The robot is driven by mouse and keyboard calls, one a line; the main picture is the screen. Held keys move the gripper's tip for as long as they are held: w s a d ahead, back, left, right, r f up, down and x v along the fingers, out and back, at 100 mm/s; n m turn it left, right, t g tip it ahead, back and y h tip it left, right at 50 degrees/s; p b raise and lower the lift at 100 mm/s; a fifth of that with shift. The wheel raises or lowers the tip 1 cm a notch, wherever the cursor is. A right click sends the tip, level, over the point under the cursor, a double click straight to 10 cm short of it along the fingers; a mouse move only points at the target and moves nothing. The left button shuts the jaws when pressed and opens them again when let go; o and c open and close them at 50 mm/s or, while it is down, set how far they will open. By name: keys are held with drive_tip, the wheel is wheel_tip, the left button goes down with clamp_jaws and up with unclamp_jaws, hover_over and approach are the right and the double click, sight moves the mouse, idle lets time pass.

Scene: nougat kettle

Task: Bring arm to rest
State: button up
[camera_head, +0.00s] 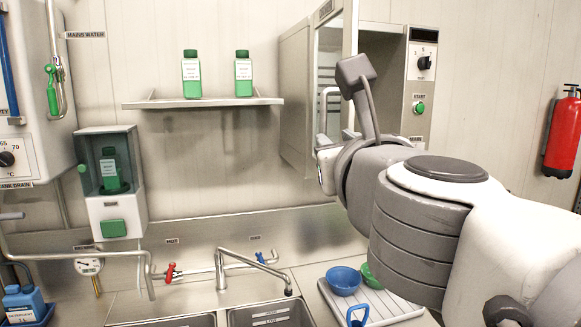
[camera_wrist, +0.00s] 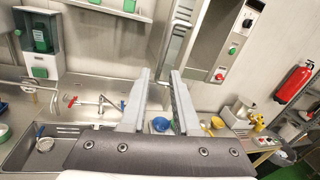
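My gripper (camera_wrist: 161,72) shows in the wrist view with its two grey fingers apart. Nothing is held between them. In the head view my white and grey arm is raised on the right, in front of the steel cabinet (camera_head: 297,95) with the START button. In the wrist view the blue bowl (camera_wrist: 160,124) shows beyond and below the fingers.
A steel sink (camera_head: 272,314) with taps lies below. A drying rack (camera_head: 387,306) holds blue and green bowls. Green bottles stand on a wall shelf (camera_head: 203,103). A dispenser (camera_head: 112,180) hangs at left. A red extinguisher (camera_head: 563,137) hangs at right.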

drive_tip(key=s+a+f+n+g+y+b, duration=0.1)
drive_tip(key=a+f+n+g+y+b, duration=0.15)
drive_tip(key=f+n, duration=0.75)
drive_tip(key=s+a+f+n+g+y+b, duration=0.1)
drive_tip(key=s+f+n+g+y, duration=0.15)
drive_tip(key=f+n, duration=0.75)
drive_tip(key=s+d+f+n+g+h+b, duration=0.1)
drive_tip(key=s+d+f+n+g+h, duration=0.2)
drive_tip(key=s+d+f+n, duration=0.1)
drive_tip(key=s+d+f+n+g+h+b, duration=0.2)
drive_tip(key=s+d+f+n+g+h, duration=0.1)
drive_tip(key=d+f+n, duration=0.4)
wheel_tip(320, 180, down, 4)
drive_tip(key=shift+s+f+n+g, duration=0.15)
drive_tip(key=shift+s+n+g, duration=0.7)
drive_tip(key=shift+n, duration=0.35)
